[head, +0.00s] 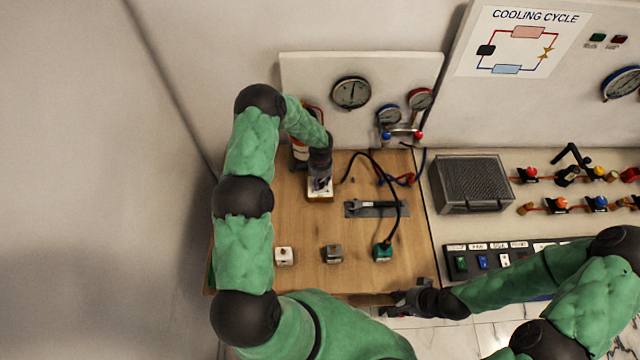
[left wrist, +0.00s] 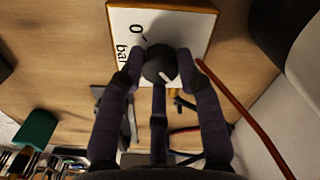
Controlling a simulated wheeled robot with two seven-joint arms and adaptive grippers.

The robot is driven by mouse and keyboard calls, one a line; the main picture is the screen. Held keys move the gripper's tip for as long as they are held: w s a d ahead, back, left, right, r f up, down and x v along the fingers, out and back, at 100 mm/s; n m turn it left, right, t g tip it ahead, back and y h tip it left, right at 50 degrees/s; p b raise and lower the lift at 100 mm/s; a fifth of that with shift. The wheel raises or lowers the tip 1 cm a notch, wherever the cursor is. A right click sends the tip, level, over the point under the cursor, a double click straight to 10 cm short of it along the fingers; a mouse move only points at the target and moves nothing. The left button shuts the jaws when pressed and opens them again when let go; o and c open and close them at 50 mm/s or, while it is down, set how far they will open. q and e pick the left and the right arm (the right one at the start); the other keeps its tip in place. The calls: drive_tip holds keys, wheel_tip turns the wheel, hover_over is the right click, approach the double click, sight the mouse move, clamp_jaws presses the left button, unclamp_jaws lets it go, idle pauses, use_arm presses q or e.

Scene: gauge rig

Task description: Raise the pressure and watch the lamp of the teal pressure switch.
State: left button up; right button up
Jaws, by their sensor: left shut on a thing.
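The teal pressure switch (head: 382,252) stands near the front right of the wooden bench, with a black hose plugged into it. I cannot make out whether its lamp is lit. My left gripper (head: 319,176) points down over a regulator with a white face plate (head: 320,192). In the left wrist view its fingers (left wrist: 160,66) are shut around a black knob (left wrist: 162,64) with a white pointer line; "0" and "bar" show on the plate. A round gauge (head: 351,93) hangs on the white panel behind. My right gripper (head: 402,303) is at the bench's front edge, its fingers unclear.
A white switch (head: 284,256) and a grey switch (head: 333,253) stand left of the teal one. A grey plate with a black-handled part (head: 374,208) lies mid-bench. The black hose (head: 398,190) arches over the right side. A manifold with two smaller gauges (head: 388,116) sits behind.

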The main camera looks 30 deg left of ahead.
sight(321, 182)
use_arm(q)
drive_tip(key=shift+w+r+m+b, duration=0.1)
drive_tip(key=shift+w+m+b, duration=0.2)
drive_tip(key=shift+m, duration=0.3)
drive_tip(key=shift+r, duration=0.1)
drive_tip(key=o, duration=1.1)
drive_tip(key=shift+o, duration=0.2)
drive_tip(key=shift+d, duration=0.1)
drive_tip(key=shift+s, duration=0.1)
wheel_tip(321, 182, up, 12)
